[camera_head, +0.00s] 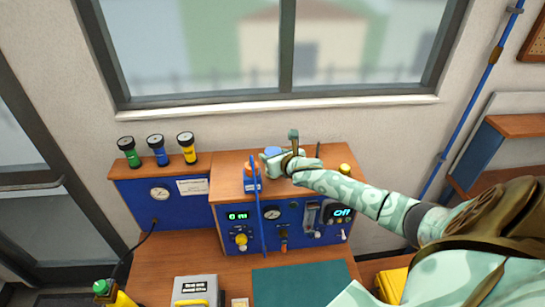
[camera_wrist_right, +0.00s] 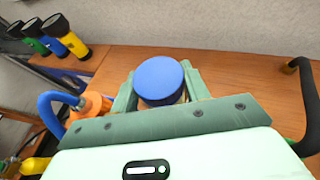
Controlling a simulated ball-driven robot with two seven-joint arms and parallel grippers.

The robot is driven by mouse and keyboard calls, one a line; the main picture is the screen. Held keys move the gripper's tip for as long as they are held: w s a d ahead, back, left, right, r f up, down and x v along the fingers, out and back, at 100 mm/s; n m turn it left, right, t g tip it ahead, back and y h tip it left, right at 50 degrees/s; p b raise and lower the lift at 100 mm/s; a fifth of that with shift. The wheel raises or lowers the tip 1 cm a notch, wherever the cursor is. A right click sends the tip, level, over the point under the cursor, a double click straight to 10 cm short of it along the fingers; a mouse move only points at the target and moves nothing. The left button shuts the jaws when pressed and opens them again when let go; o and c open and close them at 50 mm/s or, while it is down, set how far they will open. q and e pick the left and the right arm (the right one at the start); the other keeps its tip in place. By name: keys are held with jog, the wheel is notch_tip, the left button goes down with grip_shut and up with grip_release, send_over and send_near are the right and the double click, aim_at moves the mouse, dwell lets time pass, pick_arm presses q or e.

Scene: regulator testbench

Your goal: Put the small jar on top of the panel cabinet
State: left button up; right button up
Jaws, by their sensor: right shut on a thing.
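The small jar shows its round blue lid (camera_head: 272,151) between the fingers of my right gripper (camera_head: 280,161), over the wooden top of the panel cabinet (camera_head: 230,172). The right wrist view also shows the blue lid (camera_wrist_right: 160,80), with green fingers (camera_wrist_right: 158,92) shut on either side. The jar's body is mostly hidden by the gripper. I cannot tell whether its base touches the wooden top (camera_wrist_right: 235,82). The cabinet's blue front carries a green display, dials and knobs. My left gripper is in neither view.
An orange fitting with a blue hose (camera_head: 257,205) stands at the cabinet's left front. Green, blue and yellow flashlights (camera_head: 157,150) stand on the lower cabinet to the left. A dark bent pipe (camera_wrist_right: 307,105) rises at the right. A teal mat (camera_head: 300,284) lies on the bench.

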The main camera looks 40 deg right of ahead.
jog(key=shift+f, duration=0.15)
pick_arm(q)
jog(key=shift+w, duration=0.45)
pick_arm(e)
jog(key=shift+s, duration=0.1)
jog(key=o, duration=1.2)
jog(key=shift+f, duration=0.1)
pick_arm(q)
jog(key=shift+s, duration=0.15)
